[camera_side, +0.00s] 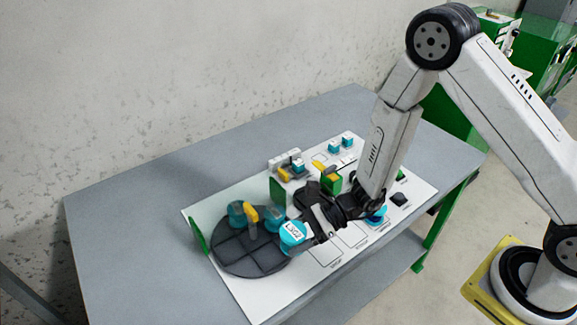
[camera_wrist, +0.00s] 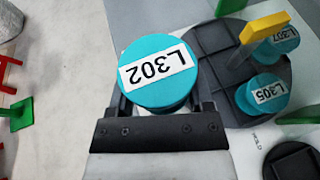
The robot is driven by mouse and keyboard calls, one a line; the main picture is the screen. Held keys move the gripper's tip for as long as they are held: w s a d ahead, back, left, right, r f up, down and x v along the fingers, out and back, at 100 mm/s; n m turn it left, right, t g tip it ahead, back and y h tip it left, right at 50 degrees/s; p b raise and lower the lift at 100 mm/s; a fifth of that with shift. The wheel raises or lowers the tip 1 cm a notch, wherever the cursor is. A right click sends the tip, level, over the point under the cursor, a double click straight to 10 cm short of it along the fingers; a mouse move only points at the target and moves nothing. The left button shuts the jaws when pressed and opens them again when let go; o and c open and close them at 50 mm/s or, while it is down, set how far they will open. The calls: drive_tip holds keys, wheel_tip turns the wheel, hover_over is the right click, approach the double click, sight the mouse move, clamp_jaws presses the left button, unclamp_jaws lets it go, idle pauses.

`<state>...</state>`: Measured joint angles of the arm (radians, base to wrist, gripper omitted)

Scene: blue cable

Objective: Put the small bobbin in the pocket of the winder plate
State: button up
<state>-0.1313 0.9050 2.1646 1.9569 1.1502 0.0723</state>
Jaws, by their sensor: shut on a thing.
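My gripper (camera_side: 312,236) is shut on a teal bobbin labelled L302 (camera_side: 293,233), held near the right edge of the dark round winder plate (camera_side: 240,262). In the wrist view the label on the held bobbin (camera_wrist: 157,75) faces the camera, and it hides the fingertips in part. The winder plate (camera_wrist: 215,38) has raised dividers. Two teal bobbins, L305 (camera_wrist: 262,95) and L307 (camera_wrist: 280,45), sit on it beside a yellow-topped post (camera_wrist: 264,26). I cannot tell whether the held bobbin touches the plate.
A white board (camera_side: 255,300) lies under the plate on a grey table (camera_side: 130,220). Green upright panels stand at the plate's left (camera_side: 198,235) and back (camera_side: 277,190). Small teal blocks (camera_side: 340,143), a green block (camera_side: 331,182) and a blue piece (camera_side: 377,214) stand behind and right.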

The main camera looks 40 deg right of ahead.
hover_over(269, 256)
drive_tip(key=s, duration=0.2)
drive_tip(key=f, duration=0.4)
drive_tip(key=shift+w+d+f, duration=0.25)
drive_tip(key=shift+f, duration=0.15)
drive_tip(key=shift+w+a+f, duration=0.1)
drive_tip(key=shift+w+f, duration=0.25)
drive_tip(key=shift+f, duration=0.05)
drive_tip(key=shift+w+a+f, duration=0.2)
drive_tip(key=shift+w+f, duration=0.3)
drive_tip(key=shift+f, duration=1.45)
drive_tip(key=shift+f, duration=0.15)
drive_tip(key=o, duration=1.2)
drive_tip(key=shift+o, duration=0.2)
